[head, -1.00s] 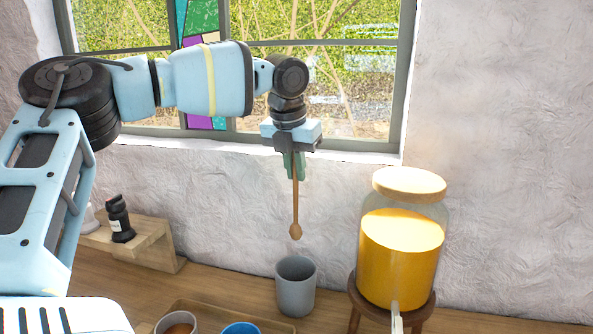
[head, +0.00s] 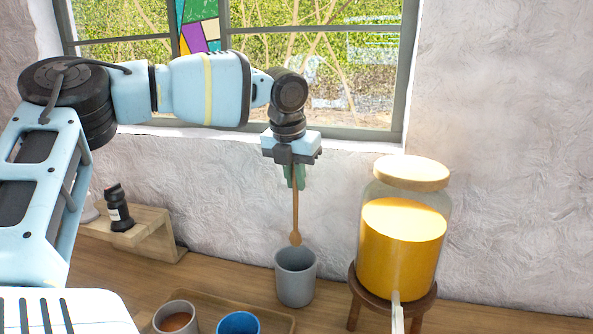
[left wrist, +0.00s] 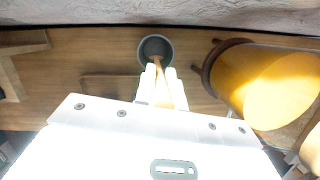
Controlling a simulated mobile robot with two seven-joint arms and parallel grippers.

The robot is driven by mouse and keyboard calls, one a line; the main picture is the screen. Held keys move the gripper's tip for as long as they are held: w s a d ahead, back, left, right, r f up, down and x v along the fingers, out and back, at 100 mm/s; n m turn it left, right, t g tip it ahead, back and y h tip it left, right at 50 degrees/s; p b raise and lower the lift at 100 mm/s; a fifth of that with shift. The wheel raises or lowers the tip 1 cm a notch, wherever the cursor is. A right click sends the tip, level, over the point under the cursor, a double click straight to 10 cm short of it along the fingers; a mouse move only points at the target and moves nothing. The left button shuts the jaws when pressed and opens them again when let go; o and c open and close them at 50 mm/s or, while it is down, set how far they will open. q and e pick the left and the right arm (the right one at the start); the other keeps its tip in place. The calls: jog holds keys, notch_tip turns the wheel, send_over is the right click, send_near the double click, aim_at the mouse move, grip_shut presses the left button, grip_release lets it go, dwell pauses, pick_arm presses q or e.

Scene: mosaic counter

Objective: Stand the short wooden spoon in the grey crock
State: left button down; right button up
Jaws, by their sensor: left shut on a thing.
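My left gripper (head: 294,177) is shut on the wooden spoon (head: 295,215), which hangs upright with its bowl end down. The grey crock (head: 295,283) stands on the counter directly below. In the head view the spoon's lower tip is at about the height of the crock's rim. In the left wrist view the spoon (left wrist: 160,68) lines up with the opening of the crock (left wrist: 156,44); whether the tip is inside the rim I cannot tell. My right gripper is not in view.
A drink dispenser (head: 403,245) on a wooden stand is right of the crock. In front is a wooden tray (head: 268,318) with a grey cup (head: 177,318) and a blue cup (head: 239,323). A wooden riser (head: 150,236) with a dark bottle (head: 118,208) is at left.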

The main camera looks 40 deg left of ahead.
aim_at(294, 209)
pick_arm(q)
jog(key=shift+s+d+f+b+x, duration=0.1)
jog(key=shift+s+b+x, duration=0.25)
jog(key=shift+x, duration=1.1)
jog(key=shift+s+d+f+b+x, duration=0.1)
jog(key=shift+s+b+x, duration=0.3)
jog(key=shift+x, duration=1)
jog(key=shift+s+d+f+b+x, duration=0.15)
jog(key=shift+b+x, duration=0.3)
jog(key=shift+x, duration=1)
jog(key=shift+f, duration=0.3)
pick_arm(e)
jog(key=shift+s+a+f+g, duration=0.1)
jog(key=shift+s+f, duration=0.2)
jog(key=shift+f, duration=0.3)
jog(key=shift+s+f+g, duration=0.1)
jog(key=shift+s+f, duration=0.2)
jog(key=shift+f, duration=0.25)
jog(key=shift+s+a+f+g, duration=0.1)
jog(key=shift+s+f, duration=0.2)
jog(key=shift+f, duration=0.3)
pick_arm(q)
jog(key=c, duration=1.4)
grip_release()
jog(key=shift+v, duration=3.9)
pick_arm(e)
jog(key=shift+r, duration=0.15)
pick_arm(q)
jog(key=shift+s+f, duration=0.15)
jog(key=shift+s, duration=0.05)
